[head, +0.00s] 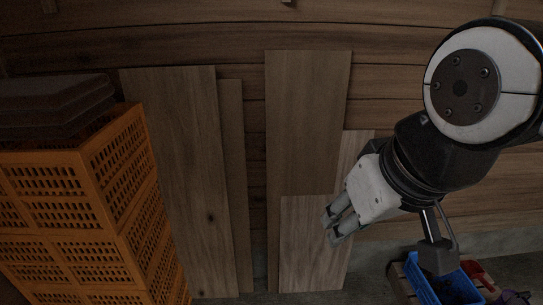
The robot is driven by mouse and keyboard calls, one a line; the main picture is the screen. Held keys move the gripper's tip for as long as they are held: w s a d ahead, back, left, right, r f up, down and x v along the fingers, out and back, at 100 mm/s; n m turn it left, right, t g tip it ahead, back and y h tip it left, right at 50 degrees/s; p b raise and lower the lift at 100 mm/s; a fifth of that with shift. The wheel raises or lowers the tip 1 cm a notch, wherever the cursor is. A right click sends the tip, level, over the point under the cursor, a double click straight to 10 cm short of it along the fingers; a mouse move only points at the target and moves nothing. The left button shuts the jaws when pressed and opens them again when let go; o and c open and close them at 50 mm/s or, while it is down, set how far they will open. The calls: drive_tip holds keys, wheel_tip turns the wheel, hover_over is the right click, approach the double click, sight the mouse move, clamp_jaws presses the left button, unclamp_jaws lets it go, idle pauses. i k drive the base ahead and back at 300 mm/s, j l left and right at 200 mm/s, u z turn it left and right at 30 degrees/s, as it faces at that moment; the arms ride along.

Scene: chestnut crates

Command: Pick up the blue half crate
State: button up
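The blue half crate (418,278) is at the bottom right of the head view, on a brown wooden surface (398,280). The bottom edge of the picture cuts it off, and a dark part of my arm hides some of it. Nothing shows between the fingers.
Stacked orange crates (88,185) with dark trays (55,105) on top stand at the left. A red item (474,269) is beside the blue crate. Wooden boards (180,170) lean against the plank wall (390,90). Open space lies between the stack and my gripper.

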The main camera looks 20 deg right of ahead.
sight(456, 287)
drive_tip(key=i+z, duration=0.1)
drive_tip(key=i, duration=0.45)
drive_tip(key=i+j+z, duration=0.1)
drive_tip(key=i, duration=0.5)
drive_tip(key=i+z, duration=0.2)
drive_tip(key=z, duration=0.2)
drive_tip(key=i+z, duration=0.2)
drive_tip(key=z, duration=0.25)
drive_tip(key=i+z, duration=0.2)
drive_tip(key=z, duration=0.2)
drive_tip(key=i+j+z, duration=0.15)
drive_tip(key=z, duration=0.3)
drive_tip(key=i+z, duration=0.3)
drive_tip(key=z, duration=0.15)
drive_tip(key=i+j+z, duration=0.2)
drive_tip(key=z, duration=0.25)
drive_tip(key=i+j, duration=0.05)
